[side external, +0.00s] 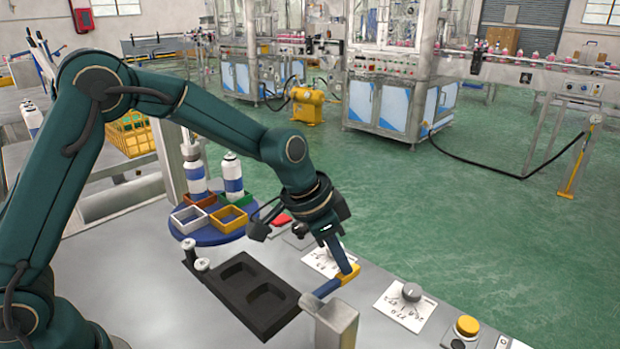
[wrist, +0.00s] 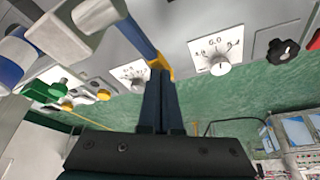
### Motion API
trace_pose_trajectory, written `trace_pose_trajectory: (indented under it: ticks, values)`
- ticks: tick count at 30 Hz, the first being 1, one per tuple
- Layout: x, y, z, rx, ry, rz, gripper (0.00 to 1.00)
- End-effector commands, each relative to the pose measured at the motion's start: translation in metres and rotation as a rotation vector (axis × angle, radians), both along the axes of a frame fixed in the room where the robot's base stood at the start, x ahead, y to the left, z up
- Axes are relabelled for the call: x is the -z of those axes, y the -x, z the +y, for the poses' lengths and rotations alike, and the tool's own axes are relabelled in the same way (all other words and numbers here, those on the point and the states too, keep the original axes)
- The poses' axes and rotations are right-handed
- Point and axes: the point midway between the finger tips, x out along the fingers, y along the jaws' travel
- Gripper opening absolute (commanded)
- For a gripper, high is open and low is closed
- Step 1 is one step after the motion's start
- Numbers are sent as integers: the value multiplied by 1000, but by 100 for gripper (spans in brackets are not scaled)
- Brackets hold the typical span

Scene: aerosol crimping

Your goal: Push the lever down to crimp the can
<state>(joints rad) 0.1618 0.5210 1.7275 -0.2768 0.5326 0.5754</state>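The lever is a blue bar (side external: 327,288) with a yellow end (side external: 349,273), joined to a grey metal post (side external: 336,322) at the front of the bench. It slopes up slightly to the right. In the wrist view the blue bar (wrist: 140,34) and yellow end (wrist: 161,66) lie at my fingertips. My gripper (side external: 348,265) points down at the yellow end; its fingers (wrist: 161,72) are together. They look in contact or nearly so, but I cannot tell exactly. A white can with a blue band (side external: 233,178) and another can (side external: 194,172) stand upright on a blue round table (side external: 212,237).
A black tray with recesses (side external: 233,298) lies left of the post. Small coloured boxes (side external: 189,219) sit on the round table. Dial plates (side external: 405,306) and a yellow button (side external: 467,325) line the bench edge. Green floor (side external: 430,220) is open beyond.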

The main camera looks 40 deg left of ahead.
Motion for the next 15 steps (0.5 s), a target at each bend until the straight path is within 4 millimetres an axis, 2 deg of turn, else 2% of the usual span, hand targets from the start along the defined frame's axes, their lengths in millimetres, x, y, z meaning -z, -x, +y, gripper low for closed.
trace_pose_trajectory:
  ticks: [11, 15]
  values:
    - [1, 1, 0, 1, -3, 5, 0]
    - [-6, 1, 0, 2, -2, 4, 0]
